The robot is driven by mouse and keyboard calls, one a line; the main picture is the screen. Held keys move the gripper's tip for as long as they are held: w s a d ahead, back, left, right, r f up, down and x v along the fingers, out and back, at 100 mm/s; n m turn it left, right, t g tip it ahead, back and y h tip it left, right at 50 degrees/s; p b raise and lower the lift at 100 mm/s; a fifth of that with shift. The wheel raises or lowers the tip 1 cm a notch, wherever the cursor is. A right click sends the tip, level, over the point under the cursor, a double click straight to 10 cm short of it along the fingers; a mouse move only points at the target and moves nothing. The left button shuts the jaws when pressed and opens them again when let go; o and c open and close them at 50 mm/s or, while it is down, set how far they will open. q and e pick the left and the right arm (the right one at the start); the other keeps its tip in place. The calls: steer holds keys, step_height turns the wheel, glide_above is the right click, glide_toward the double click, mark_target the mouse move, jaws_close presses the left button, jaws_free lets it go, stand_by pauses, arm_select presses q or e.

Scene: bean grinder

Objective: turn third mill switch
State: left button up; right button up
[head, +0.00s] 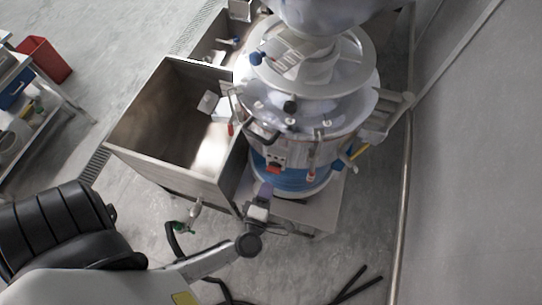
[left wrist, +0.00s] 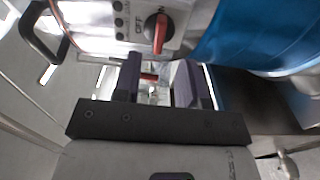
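The mill (head: 310,115) is a round metal machine with a blue lower band, standing right of centre in the head view. A switch with a red and black knob (left wrist: 157,30) sits on a pale panel (left wrist: 125,22) at the top of the left wrist view. A red switch also shows low on the mill in the head view (head: 274,168). My left gripper (left wrist: 157,78) is open, its two purple-grey fingers apart and pointing toward the panel, with the knob beyond the tips. In the head view the left gripper (head: 263,192) is just below the red switch. My right gripper is not in view.
An open metal bin (head: 165,180) stands left of the mill. A black loop handle (left wrist: 42,32) is left of the panel. Hoses (head: 350,288) lie on the floor, and a pipe (head: 403,200) runs along the right. A red bin (head: 43,58) is far left.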

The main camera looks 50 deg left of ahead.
arm_select(q)
steer(key=b+v, duration=0.1)
steer(key=v, duration=0.6)
steer(key=shift+s+b, duration=0.35)
steer(key=shift+s, duration=0.05)
steer(key=shift+d, duration=0.15)
